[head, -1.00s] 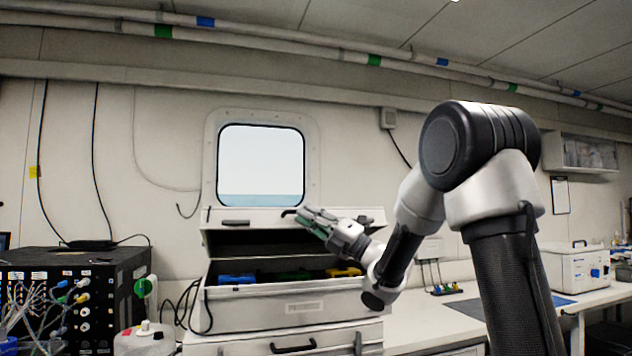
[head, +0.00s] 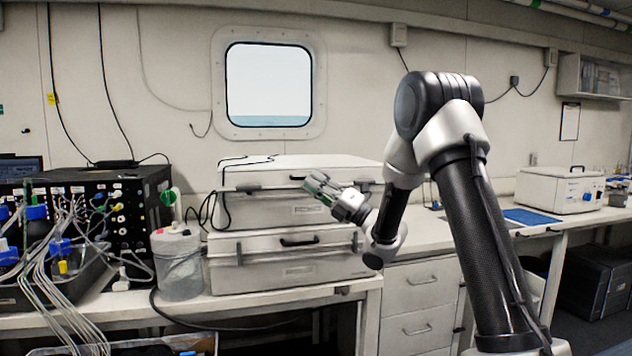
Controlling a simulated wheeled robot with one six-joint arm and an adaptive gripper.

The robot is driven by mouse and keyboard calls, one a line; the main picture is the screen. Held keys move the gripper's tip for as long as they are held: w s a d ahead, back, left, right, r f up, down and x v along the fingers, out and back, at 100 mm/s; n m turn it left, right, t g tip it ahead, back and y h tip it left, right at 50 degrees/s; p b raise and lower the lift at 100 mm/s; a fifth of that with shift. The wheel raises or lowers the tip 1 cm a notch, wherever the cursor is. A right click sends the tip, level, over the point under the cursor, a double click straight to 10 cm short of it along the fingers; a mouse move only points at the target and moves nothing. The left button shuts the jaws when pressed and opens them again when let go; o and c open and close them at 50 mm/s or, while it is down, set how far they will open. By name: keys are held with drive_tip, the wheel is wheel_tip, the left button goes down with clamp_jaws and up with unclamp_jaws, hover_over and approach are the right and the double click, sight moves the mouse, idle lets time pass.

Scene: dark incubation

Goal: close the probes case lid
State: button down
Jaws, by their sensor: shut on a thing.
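The probes case (head: 295,210) is a grey-white case, the upper one of two stacked on the bench. Its pale lid (head: 265,170) lies down over the case body, with no open gap that I can see along the front. Dark latches show on the front edge. My gripper (head: 312,183) is at the middle of the lid's front edge, by the dark lid handle (head: 296,178). Its fingers are shut on the handle, though the contact is small and partly hidden by the fingers. The inside of the case is hidden.
A second case (head: 290,265) with a dark handle lies underneath. A clear jug (head: 180,268) and a black instrument (head: 95,205) with many cables stand to the left. Loose black cable hangs beside the cases.

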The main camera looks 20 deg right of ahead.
drive_tip(key=shift+f, duration=0.6)
drive_tip(key=c, duration=1.8)
unclamp_jaws()
drive_tip(key=shift+w, duration=0.1)
drive_tip(key=shift+r, duration=0.1)
drive_tip(key=v, duration=1.2)
drive_tip(key=shift+r, duration=0.1)
